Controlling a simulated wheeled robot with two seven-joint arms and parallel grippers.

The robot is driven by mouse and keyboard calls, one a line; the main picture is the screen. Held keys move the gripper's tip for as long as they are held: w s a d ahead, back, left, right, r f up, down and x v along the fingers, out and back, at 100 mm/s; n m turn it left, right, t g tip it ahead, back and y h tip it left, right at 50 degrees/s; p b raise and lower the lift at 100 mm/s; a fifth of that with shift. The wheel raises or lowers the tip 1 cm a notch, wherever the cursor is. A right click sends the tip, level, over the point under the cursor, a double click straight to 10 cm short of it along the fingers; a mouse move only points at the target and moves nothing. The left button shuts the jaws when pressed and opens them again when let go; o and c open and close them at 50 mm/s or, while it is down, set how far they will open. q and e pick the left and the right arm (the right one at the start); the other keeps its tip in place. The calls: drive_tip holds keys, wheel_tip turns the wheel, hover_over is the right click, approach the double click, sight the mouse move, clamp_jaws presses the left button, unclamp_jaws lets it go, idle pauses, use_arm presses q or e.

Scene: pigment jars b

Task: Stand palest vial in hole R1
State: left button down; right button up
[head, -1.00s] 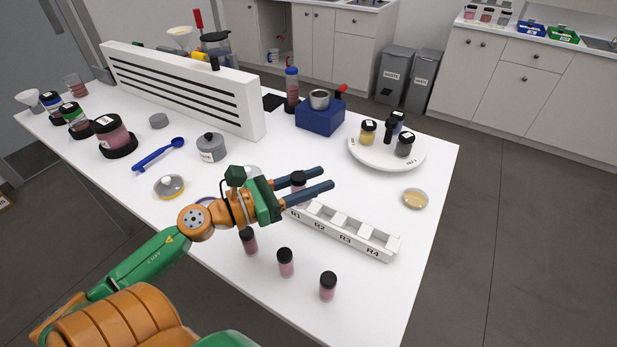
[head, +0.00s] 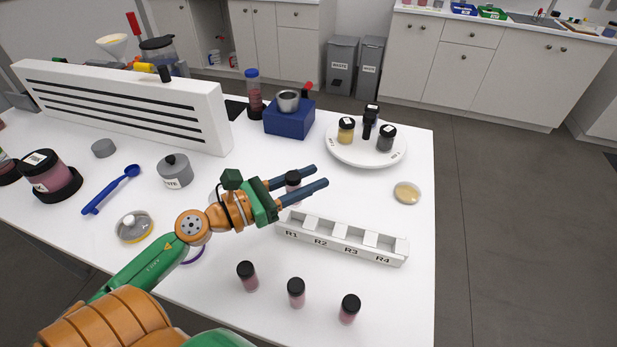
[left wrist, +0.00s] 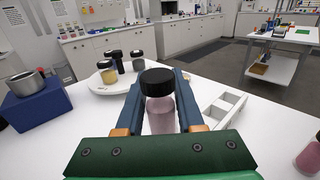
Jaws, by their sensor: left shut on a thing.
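My left gripper (head: 318,176) is shut on a vial with a black cap (head: 293,178), just behind the R1 end of the white rack (head: 343,251). In the left wrist view the held vial (left wrist: 161,113) looks pale pink and upright between the fingers; its lower end is hidden. The rack has a row of square holes labelled R1 to R4, all looking empty. Three other pink vials with black caps stand in front of the rack: a left one (head: 248,276), a middle one (head: 296,292) and a right one (head: 349,308). My right gripper is not seen.
A white round plate (head: 365,155) with several jars stands behind the rack. A blue block (head: 289,118) with a metal cup, a grey pot (head: 175,172) and a white slotted panel (head: 125,105) stand left. A small tan dish (head: 407,193) lies near the right table edge.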

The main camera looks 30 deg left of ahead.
use_arm(q)
drive_tip(key=b, duration=0.3)
hover_over(309, 213)
wheel_tip(309, 213, down, 4)
drive_tip(key=shift+f, duration=0.15)
drive_tip(key=shift+a, duration=0.1)
idle(0.4)
drive_tip(key=shift+f+b, duration=1.95)
drive_tip(key=shift+f, duration=0.05)
drive_tip(key=shift+c, duration=2.2)
unclamp_jaws()
